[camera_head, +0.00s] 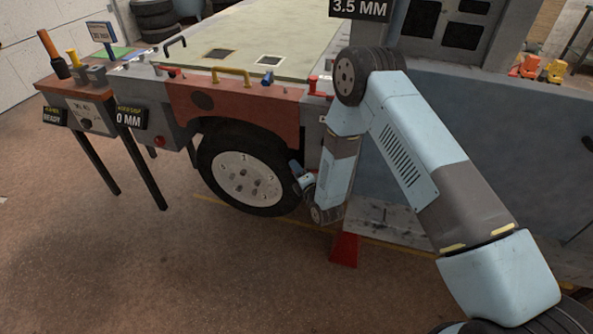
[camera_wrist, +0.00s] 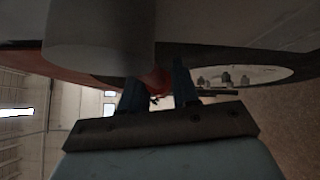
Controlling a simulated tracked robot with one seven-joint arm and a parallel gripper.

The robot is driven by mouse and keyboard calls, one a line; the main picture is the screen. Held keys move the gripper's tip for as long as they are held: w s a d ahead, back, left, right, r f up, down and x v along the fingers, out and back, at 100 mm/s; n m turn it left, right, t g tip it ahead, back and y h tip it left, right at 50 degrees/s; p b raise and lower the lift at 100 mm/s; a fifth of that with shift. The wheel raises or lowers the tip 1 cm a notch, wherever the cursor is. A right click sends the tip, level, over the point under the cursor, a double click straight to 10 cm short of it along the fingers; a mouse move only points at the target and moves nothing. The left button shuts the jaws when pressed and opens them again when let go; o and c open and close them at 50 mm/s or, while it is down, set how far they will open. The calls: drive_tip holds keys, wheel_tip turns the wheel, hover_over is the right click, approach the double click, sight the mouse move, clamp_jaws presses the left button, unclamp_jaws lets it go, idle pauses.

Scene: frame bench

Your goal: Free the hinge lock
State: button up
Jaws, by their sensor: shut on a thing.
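In the head view my arm reaches down to the right side of the vehicle's front wheel, and my gripper (camera_head: 297,172) is low beside the tyre, partly hidden by my wrist. In the wrist view my gripper (camera_wrist: 157,82) has its two dark fingers on either side of a small red part (camera_wrist: 158,79) under a grey rounded body (camera_wrist: 98,42). The gripper is shut on this red part, though its outline is dark. I cannot tell for certain whether the red part is the hinge lock.
The wheel (camera_head: 244,172) stands close to the left of my gripper. A red stand (camera_head: 344,250) is on the floor below it. The red fender (camera_head: 235,105) with a yellow handle (camera_head: 231,73) is above. A side bench (camera_head: 85,95) stands at left; open floor lies in front.

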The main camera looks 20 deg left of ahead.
clamp_jaws()
drive_tip(key=shift+d+f+n+g+h, duration=0.2)
drive_tip(key=shift+f+n+g+h, duration=0.3)
drive_tip(key=shift+f+n+h, duration=0.3)
drive_tip(key=shift+d+f+n+g+h, duration=0.25)
drive_tip(key=shift+f+n+h, duration=0.1)
drive_tip(key=shift+f, duration=0.1)
drive_tip(key=shift+d+f+n+g+h, duration=0.15)
drive_tip(key=shift+d+f+n+h, duration=0.1)
drive_tip(key=shift+f+h, duration=0.15)
drive_tip(key=o, duration=0.7)
unclamp_jaws()
